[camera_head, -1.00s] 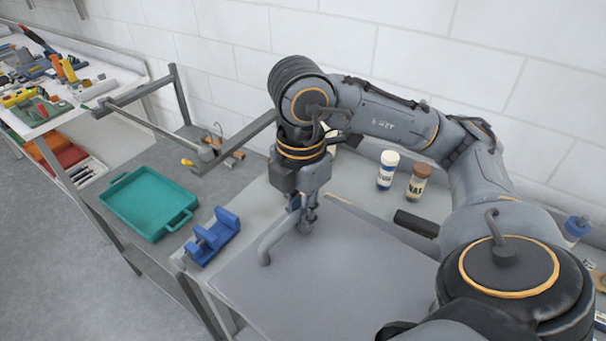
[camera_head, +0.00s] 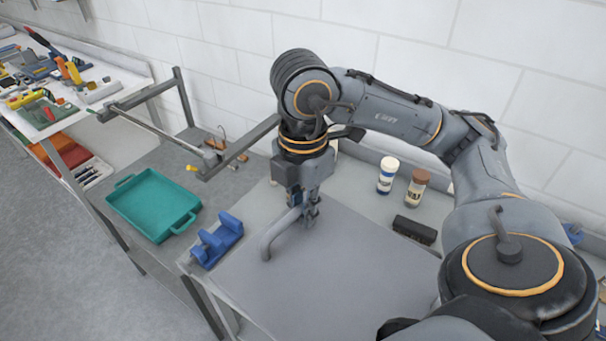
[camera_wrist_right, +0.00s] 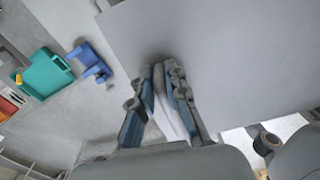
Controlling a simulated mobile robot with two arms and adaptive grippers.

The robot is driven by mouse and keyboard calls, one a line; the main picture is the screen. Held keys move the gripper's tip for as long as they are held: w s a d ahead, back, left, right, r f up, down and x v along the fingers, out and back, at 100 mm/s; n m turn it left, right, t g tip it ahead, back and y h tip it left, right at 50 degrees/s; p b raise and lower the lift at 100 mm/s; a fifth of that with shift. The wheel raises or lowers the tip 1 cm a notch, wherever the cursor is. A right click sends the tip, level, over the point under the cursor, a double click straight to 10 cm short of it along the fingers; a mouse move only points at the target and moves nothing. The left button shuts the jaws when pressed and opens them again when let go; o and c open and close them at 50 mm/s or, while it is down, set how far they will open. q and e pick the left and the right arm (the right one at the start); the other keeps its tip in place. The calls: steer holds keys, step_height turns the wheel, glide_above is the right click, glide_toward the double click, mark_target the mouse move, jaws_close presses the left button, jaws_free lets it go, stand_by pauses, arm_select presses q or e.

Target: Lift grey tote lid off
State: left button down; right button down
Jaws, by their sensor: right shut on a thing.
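The grey lid (camera_head: 345,275) is a broad flat panel with a bar handle (camera_head: 271,243) near its far left part. The lid also fills the upper right of the right wrist view (camera_wrist_right: 235,50). My right gripper (camera_head: 306,212) comes down from above and is shut on the handle. In the right wrist view its two fingers (camera_wrist_right: 165,78) close on both sides of the pale handle bar. The tote under the lid is hidden, so I cannot tell how far apart they are. My left gripper is not in view.
A blue holder (camera_head: 217,240) stands close to the lid's left edge. A teal tray (camera_head: 155,204) lies farther left. A white bottle (camera_head: 388,175), a brown-capped bottle (camera_head: 416,187) and a black block (camera_head: 414,229) stand behind the lid. A metal frame bar (camera_head: 238,147) crosses behind left.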

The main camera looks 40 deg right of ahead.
steer(key=shift+r+p, duration=1.15)
steer(key=shift+r, duration=0.3)
steer(key=shift+r+p, duration=0.3)
steer(key=shift+r, duration=0.8)
steer(key=shift+f, duration=0.1)
